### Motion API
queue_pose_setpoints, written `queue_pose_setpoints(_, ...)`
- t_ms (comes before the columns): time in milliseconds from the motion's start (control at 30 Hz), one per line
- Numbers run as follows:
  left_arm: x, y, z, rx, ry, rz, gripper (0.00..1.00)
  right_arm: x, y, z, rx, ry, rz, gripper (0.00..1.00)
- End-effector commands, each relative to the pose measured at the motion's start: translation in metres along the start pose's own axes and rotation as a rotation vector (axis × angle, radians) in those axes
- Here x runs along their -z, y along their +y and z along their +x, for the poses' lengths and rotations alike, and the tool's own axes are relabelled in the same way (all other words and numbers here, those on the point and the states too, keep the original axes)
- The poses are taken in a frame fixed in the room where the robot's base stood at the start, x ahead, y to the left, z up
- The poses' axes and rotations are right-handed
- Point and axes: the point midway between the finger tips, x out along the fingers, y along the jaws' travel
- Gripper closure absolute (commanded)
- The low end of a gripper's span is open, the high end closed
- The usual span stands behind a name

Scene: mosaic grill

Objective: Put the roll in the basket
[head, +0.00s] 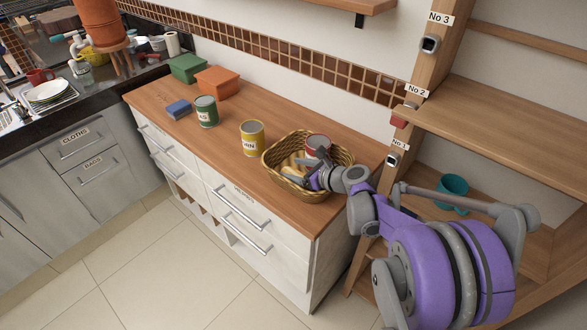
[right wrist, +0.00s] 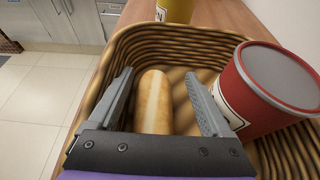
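The roll (right wrist: 153,100), long and golden brown, is inside the wicker basket (right wrist: 225,47) in the right wrist view. In the head view the basket (head: 334,152) stands on the wooden counter, with the roll partly hidden by my gripper. My right gripper (right wrist: 160,78) is open over the basket. One finger is on each side of the roll, with a gap visible on both sides. I cannot tell whether the roll's near end touches the gripper. My left gripper is in neither view.
A red can (right wrist: 262,92) leans in the basket, right of my gripper. A yellow tin (head: 252,138), a green tin (head: 206,112), a blue block (head: 178,109), and orange (head: 217,82) and green (head: 187,68) boxes stand along the counter. Wooden shelves (head: 510,115) rise at the right.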

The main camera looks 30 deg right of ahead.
Motion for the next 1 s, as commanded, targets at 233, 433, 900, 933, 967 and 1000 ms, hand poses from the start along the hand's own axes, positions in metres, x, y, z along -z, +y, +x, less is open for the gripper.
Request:
queue_pose_setpoints(233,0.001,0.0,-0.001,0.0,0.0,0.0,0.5,-0.001,0.0,-0.001,0.0,0.0,0.0,0.15)
queue_pose_setpoints(433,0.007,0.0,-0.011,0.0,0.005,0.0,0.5,-0.014,-0.001,-0.012,0.002,0.0,0.0,0.15)
queue_pose_setpoints(900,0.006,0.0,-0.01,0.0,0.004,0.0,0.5,-0.011,-0.001,-0.109,0.003,0.0,0.001,0.15)
queue_pose_setpoints(933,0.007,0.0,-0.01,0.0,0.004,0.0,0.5,-0.011,-0.001,-0.113,0.003,0.0,0.001,0.15)
queue_pose_setpoints(967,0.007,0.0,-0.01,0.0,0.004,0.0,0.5,-0.011,-0.001,-0.116,0.002,0.0,0.001,0.15)
queue_pose_setpoints(1000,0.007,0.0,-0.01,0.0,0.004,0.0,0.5,-0.011,-0.001,-0.119,0.002,0.0,0.001,0.15)
